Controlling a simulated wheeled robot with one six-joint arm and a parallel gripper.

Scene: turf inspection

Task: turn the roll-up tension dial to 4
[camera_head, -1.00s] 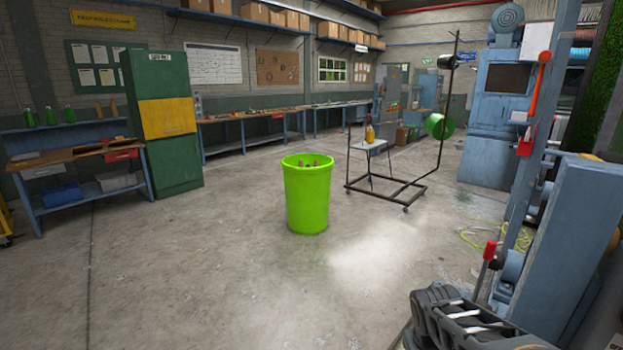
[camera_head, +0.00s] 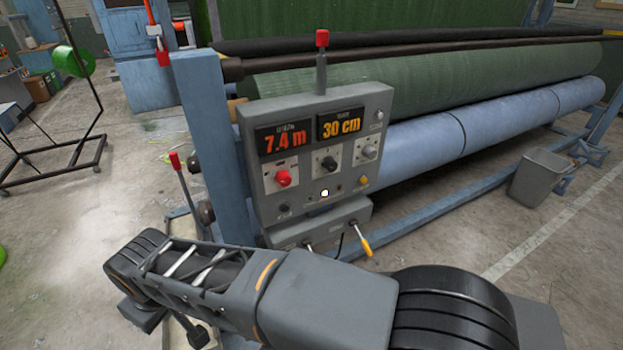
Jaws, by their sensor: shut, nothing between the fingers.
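A grey control box (camera_head: 325,110) stands on the blue post of the roll-up machine. It carries a red knob (camera_head: 283,178) on the left, a black knob (camera_head: 328,164) in the middle and a grey knob (camera_head: 368,152) on the right. Their small labels and scales are too small to read, so I cannot tell which is the tension dial or its setting. The displays read 7.4 m (camera_head: 285,139) and 30 cm (camera_head: 341,125). My arm crosses the foreground below the box, apart from the knobs. I cannot make out my gripper.
A red-topped lever (camera_head: 322,60) rises above the box and a yellow-handled lever (camera_head: 364,243) hangs below it. Another red-knobbed lever (camera_head: 178,165) stands left. Green turf (camera_head: 430,80) lies rolled behind. A grey bin (camera_head: 540,178) is at right.

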